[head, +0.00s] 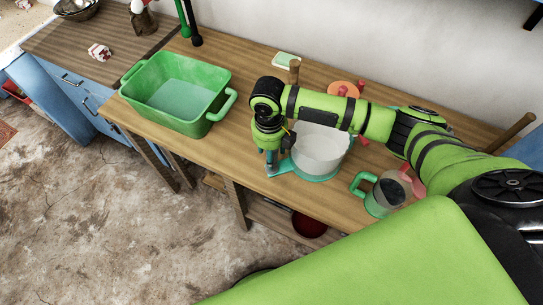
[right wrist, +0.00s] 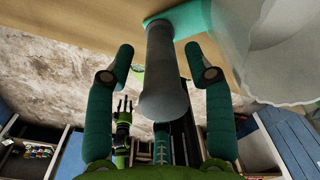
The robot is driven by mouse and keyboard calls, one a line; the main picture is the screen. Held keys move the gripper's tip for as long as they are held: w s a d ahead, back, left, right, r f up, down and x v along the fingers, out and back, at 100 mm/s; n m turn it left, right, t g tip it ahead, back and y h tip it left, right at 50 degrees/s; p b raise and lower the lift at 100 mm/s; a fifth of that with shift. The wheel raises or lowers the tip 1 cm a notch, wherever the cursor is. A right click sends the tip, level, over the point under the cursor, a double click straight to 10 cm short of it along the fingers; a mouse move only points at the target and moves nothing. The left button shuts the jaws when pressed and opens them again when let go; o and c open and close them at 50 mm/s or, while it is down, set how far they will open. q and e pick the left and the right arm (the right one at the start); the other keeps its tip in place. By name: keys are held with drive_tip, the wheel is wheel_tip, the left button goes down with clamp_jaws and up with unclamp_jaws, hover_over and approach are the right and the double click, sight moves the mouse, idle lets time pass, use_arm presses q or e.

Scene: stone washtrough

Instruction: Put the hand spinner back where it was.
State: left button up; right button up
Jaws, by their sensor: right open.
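What looks like the hand spinner is a pale, translucent round tub (head: 321,150) on a teal base (head: 318,177), standing upright on the wooden bench. In the right wrist view its tub (right wrist: 285,55) fills the upper right, and a grey cylindrical handle (right wrist: 163,75) sticks out from the teal part. My right gripper (head: 269,160) is at the tub's left side, pointing down. In its wrist view, the gripper (right wrist: 160,52) is open, with one teal finger on each side of the handle and gaps visible. A small black-and-green gripper, apparently my left (right wrist: 123,110), shows below; its jaw state is unclear.
A green basin (head: 178,92) stands left on the bench (head: 245,150). A green-handled jug (head: 384,196) stands right of the tub. Behind are an orange disc (head: 343,89) and a green soap dish (head: 286,61). A red bowl (head: 308,225) sits below. Bare bench lies between basin and tub.

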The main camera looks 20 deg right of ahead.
wheel_tip(320, 180, up, 9)
drive_tip(key=shift+a+r+b, duration=0.15)
drive_tip(key=shift+b, duration=0.45)
